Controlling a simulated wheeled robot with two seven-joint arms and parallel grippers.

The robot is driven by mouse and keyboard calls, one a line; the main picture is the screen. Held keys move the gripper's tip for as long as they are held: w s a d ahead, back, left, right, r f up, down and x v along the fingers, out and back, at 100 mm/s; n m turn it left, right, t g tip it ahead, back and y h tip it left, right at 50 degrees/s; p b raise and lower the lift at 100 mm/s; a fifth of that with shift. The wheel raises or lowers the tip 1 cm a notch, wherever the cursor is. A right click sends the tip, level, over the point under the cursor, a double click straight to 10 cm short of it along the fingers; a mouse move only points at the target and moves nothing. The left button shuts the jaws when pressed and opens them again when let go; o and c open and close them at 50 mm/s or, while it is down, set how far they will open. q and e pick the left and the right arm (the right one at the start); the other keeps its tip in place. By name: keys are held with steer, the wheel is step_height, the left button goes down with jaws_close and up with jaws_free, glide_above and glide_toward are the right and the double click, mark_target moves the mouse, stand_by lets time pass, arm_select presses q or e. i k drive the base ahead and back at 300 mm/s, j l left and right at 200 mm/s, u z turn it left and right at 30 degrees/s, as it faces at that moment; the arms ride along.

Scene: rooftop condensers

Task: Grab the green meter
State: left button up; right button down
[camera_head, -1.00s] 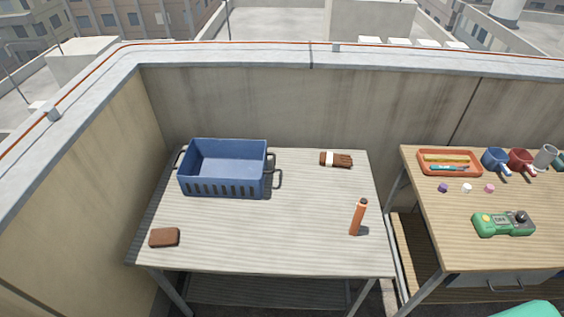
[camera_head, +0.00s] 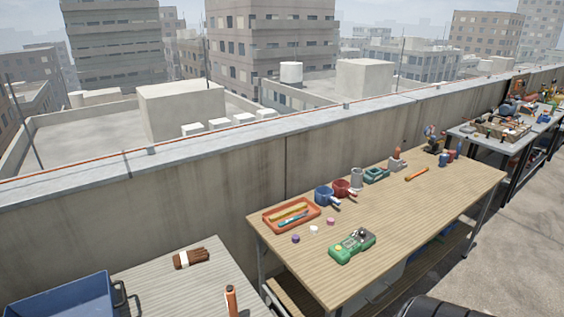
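The green meter (camera_head: 352,245) lies on the wooden table (camera_head: 420,215), near its front edge and left of the table's middle. It has a green body with a small display and a dark knob at its far end. Nothing covers it. Neither of my grippers shows in the head view.
On the wooden table stand an orange tray (camera_head: 291,215) with long items, a blue mug (camera_head: 324,195), a red mug (camera_head: 342,188) and a grey cup (camera_head: 357,179). Small caps lie left of the meter. A grey table (camera_head: 210,272) with a blue crate (camera_head: 70,299) is at lower left.

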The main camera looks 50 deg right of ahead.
mark_target(351, 246)
steer(key=k+l+z, duration=0.2)
steer(key=z, duration=1.75)
